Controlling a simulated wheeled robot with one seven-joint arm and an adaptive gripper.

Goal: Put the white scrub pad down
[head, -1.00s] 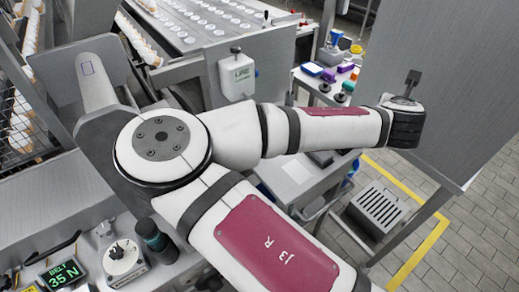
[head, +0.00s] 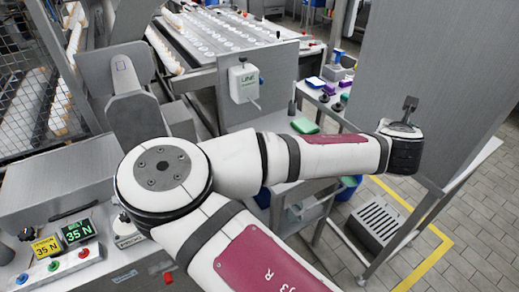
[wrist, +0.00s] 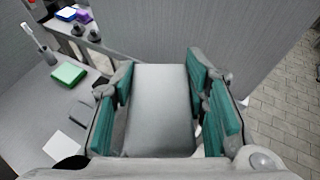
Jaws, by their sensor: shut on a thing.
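The white scrub pad (wrist: 162,105) is in the middle of the wrist view, a pale grey-white block. It sits between the teal fingers of my gripper (wrist: 165,95), which is shut on it from both sides. The pad's underside and what lies directly beneath it are hidden. In the head view my arm stretches to the right, and neither the gripper nor the pad can be made out there.
A grey worktop (wrist: 35,112) lies left of the gripper, with a green pad (wrist: 68,73), a white sheet (wrist: 60,147) and a brush (wrist: 38,42). A tall grey panel (head: 440,85) stands close by the arm. Tiled floor (wrist: 280,110) shows at right.

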